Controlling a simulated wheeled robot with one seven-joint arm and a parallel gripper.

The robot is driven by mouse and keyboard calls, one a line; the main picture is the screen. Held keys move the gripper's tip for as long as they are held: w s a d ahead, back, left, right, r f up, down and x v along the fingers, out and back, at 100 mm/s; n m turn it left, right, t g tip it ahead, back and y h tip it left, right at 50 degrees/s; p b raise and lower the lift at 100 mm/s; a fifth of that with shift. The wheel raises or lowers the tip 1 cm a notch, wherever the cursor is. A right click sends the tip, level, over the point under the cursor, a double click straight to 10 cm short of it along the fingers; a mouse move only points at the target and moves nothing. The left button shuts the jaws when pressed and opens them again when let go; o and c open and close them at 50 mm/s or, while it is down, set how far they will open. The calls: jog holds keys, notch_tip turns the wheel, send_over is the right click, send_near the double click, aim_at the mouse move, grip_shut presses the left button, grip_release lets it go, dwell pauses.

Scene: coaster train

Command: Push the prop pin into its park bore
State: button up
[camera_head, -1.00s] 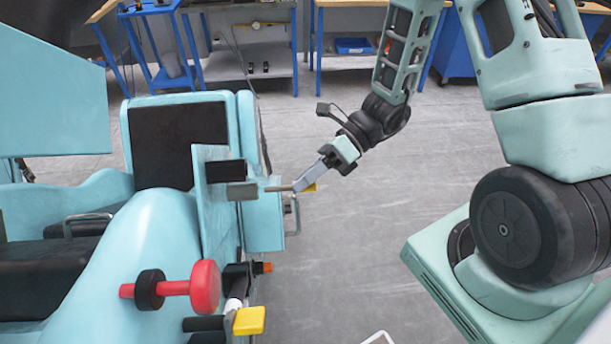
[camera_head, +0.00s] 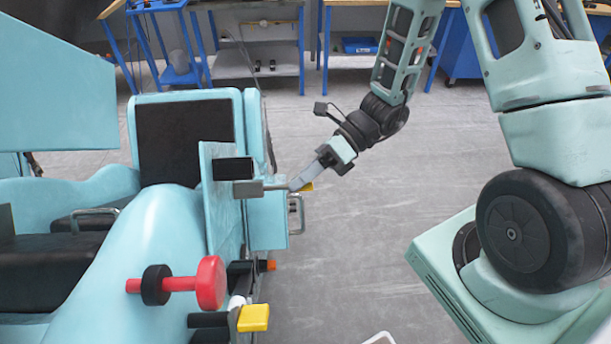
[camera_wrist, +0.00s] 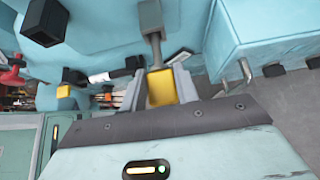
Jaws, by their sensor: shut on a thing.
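The prop pin, a grey rod (camera_wrist: 156,48) with a yellow grip (camera_wrist: 161,88), is in my gripper (camera_wrist: 160,84). My gripper is shut on the yellow grip, with one finger on either side. In the head view my gripper (camera_head: 299,183) is right of the train's side, and a little of the yellow grip (camera_head: 307,187) shows below it. The rod (camera_head: 275,187) runs left to a grey block (camera_head: 248,189) on the light-blue panel; the same block shows in the wrist view (camera_wrist: 150,14). The rod's tip and the bore's inside are hidden.
A black block (camera_head: 233,169) sits just above the grey block. A metal handle (camera_head: 297,213) stands out below my gripper. Lower down are a red knob (camera_head: 211,283) and another yellow grip (camera_head: 253,318).

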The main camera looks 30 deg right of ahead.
jog(key=shift+w+a, duration=0.25)
jog(key=shift+a, duration=0.4)
jog(key=shift+w+a, duration=0.3)
jog(key=shift+a, duration=0.35)
jog(key=shift+w+a, duration=0.25)
jog(key=shift+a, duration=0.4)
jog(key=o, duration=1.2)
jog(key=b+v, duration=0.3)
jog(key=v, duration=1.4)
jog(key=shift+w+d+r, duration=0.1)
jog(key=shift+d, duration=0.05)
